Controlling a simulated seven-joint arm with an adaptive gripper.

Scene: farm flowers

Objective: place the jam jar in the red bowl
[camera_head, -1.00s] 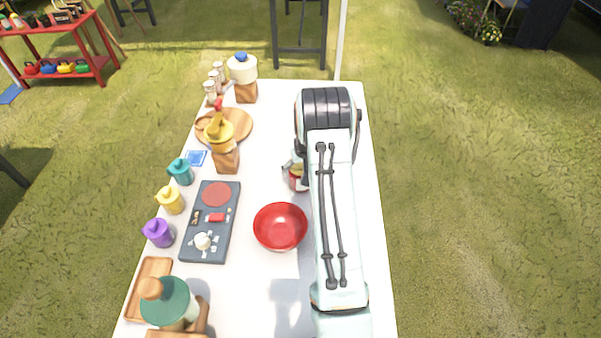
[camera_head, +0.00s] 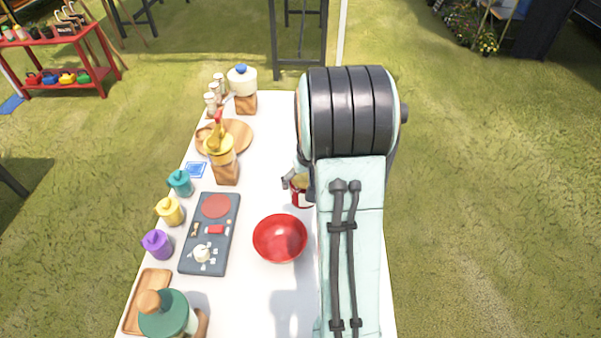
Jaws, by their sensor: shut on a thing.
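The red bowl (camera_head: 280,238) stands upright on the white table, left of my arm, and looks empty. The jam jar (camera_head: 301,190), with red at its side and a pale top, shows partly just above and right of the bowl in the picture. My gripper (camera_head: 292,182) is shut on the jar. Most of the gripper and the right side of the jar are hidden by my arm. The jar is apart from the bowl; its height above the table is hard to tell.
A dark grey cooking panel (camera_head: 209,262) lies left of the bowl. Teal, yellow and purple pots (camera_head: 171,210) line the left edge. A yellow-topped grinder (camera_head: 221,150) and a round wooden board (camera_head: 240,135) stand farther back. Bare table (camera_head: 265,290) lies in front of the bowl.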

